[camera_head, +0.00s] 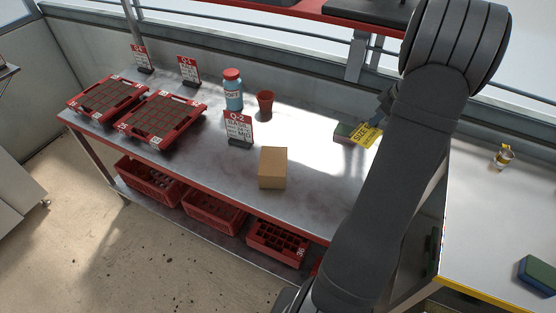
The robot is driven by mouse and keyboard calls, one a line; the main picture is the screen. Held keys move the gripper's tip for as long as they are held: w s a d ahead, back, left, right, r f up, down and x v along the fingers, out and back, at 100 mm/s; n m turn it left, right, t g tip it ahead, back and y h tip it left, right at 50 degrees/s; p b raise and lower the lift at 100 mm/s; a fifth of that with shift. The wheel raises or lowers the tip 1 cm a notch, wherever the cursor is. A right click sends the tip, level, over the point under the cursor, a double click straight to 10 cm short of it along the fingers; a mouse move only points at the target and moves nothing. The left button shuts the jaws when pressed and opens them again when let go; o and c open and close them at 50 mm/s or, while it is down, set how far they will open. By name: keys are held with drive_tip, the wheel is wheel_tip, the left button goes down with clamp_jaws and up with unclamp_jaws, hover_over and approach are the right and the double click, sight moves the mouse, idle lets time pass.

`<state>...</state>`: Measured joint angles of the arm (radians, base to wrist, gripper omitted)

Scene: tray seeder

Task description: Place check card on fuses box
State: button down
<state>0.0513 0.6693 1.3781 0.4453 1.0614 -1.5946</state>
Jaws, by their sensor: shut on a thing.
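The yellow card marked "SIZE" (366,135), likely the check card, is at the right part of the metal table, tilted. My gripper (381,116) shows only in part beside my dark arm and is shut on this card; its fingertips are mostly hidden. A small dark green and red block (342,131) lies at the card's left edge; whether they touch I cannot tell. A plain tan cardboard box (272,169) stands near the table's front edge, left of the card. No label saying fuses is readable on either, so I cannot tell which is the fuses box.
A blue bottle (233,92), a red cup (265,103) and a Q-2 sign (238,129) stand behind the cardboard box. Two red seed trays (187,133) lie at left. Bare metal lies between box and card. A side table (490,220) is at right.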

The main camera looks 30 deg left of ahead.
drive_tip(key=s+a+r+n+g, duration=0.1)
drive_tip(key=s+a+n+g, duration=0.2)
drive_tip(key=s+a+n, duration=0.8)
drive_tip(key=m, duration=0.4)
hover_over(272, 149)
drive_tip(key=d, duration=0.2)
drive_tip(key=f, duration=0.6)
drive_tip(key=shift+w+a+f, duration=0.2)
drive_tip(key=shift+w+f, duration=0.1)
drive_tip(key=shift+f, duration=0.05)
drive_tip(key=shift+a+f, duration=0.1)
drive_tip(key=shift+a, duration=0.05)
drive_tip(key=shift+f, duration=1.95)
drive_tip(key=shift+f, duration=0.15)
drive_tip(key=c, duration=1.5)
unclamp_jaws()
drive_tip(key=v, duration=1.2)
drive_tip(key=shift+s, duration=0.15)
